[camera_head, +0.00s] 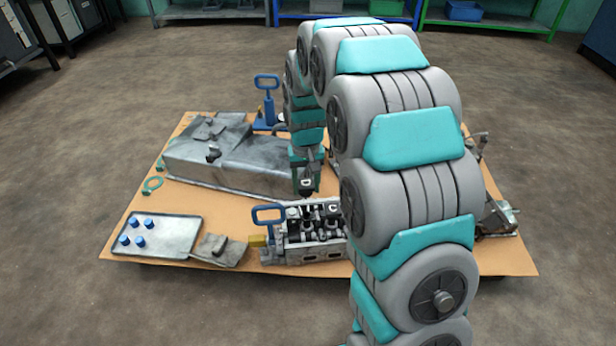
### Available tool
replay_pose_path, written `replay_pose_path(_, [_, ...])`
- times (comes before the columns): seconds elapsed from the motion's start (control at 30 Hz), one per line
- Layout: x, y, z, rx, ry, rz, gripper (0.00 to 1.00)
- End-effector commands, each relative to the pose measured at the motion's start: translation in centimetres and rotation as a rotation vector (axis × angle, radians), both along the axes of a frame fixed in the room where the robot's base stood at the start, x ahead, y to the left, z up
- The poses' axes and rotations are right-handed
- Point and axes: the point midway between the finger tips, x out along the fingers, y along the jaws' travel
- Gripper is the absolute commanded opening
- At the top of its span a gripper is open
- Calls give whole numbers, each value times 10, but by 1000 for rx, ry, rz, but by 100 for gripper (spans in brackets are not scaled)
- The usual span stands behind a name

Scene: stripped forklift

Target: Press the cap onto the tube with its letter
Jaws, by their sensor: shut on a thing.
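My gripper (306,178) points down above the grey metal block (275,252) and is shut on a small dark cap (306,187) with a pale mark, perhaps a letter. The cap appears to hang just above the back of the block. Several dark, tube-like parts (307,226) stand in the block. My arm hides the block's right end.
A metal tray (178,236) with several blue caps (138,241) lies at the left of the brown board (120,250). A blue-handled part (268,214) rises by the block. A large grey casing (215,160) lies behind. Bare board shows between tray and casing.

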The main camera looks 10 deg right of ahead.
Motion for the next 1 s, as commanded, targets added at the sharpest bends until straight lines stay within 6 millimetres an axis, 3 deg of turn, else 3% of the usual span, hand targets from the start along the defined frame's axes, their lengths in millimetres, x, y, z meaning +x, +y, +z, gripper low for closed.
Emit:
replay_pose_path(0.43, [-11, 0, -17, 0, -1, -15, 0])
replay_pose_path(1.0, [-11, 0, -62, 0, -1, -15, 0])
